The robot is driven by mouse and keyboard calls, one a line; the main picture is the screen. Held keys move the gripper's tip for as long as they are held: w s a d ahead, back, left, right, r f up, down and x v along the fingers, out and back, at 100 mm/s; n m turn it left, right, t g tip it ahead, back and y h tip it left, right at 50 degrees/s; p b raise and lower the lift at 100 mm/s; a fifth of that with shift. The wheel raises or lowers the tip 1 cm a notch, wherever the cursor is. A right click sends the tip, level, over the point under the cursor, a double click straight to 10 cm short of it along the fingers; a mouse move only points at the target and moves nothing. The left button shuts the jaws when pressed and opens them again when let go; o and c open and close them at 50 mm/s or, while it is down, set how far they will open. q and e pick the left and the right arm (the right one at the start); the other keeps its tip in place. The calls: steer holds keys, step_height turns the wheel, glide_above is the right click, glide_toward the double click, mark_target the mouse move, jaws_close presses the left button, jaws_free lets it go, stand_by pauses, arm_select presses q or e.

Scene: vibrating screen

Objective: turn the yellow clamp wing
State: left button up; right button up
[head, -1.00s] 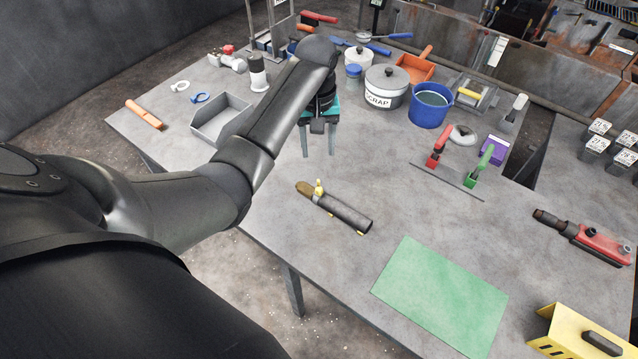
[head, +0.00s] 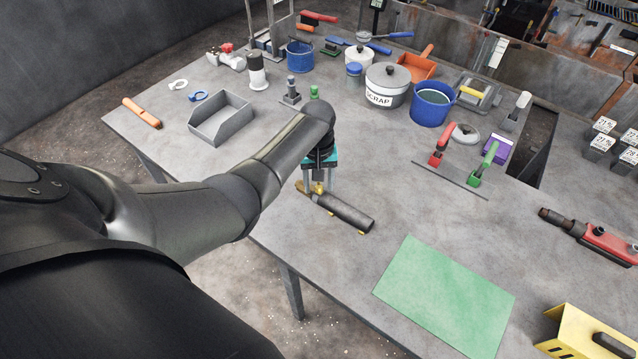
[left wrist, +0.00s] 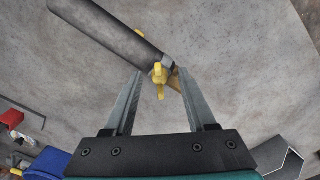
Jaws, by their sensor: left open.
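The yellow clamp wing (left wrist: 159,75) sits on a dark grey cylinder (left wrist: 105,28) with a brass-coloured end. In the head view the cylinder (head: 345,212) lies on the grey table, and the wing there is partly hidden by my gripper. My left gripper (head: 317,187) points down over the brass end of the cylinder. In the left wrist view my left gripper (left wrist: 158,75) is open, with one finger on each side of the wing. The right finger's tip is close to the clamp; I cannot tell whether it touches. My right gripper is not in view.
A green mat (head: 445,292) lies to the right of the cylinder. A grey open bin (head: 221,120) stands to the left. The scrap pot (head: 387,85), a blue bucket (head: 432,104) and red and green toggle clamps (head: 475,180) stand farther back. Bare table surrounds the cylinder.

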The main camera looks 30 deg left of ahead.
arm_select(q)
jaws_close()
stand_by(0.4)
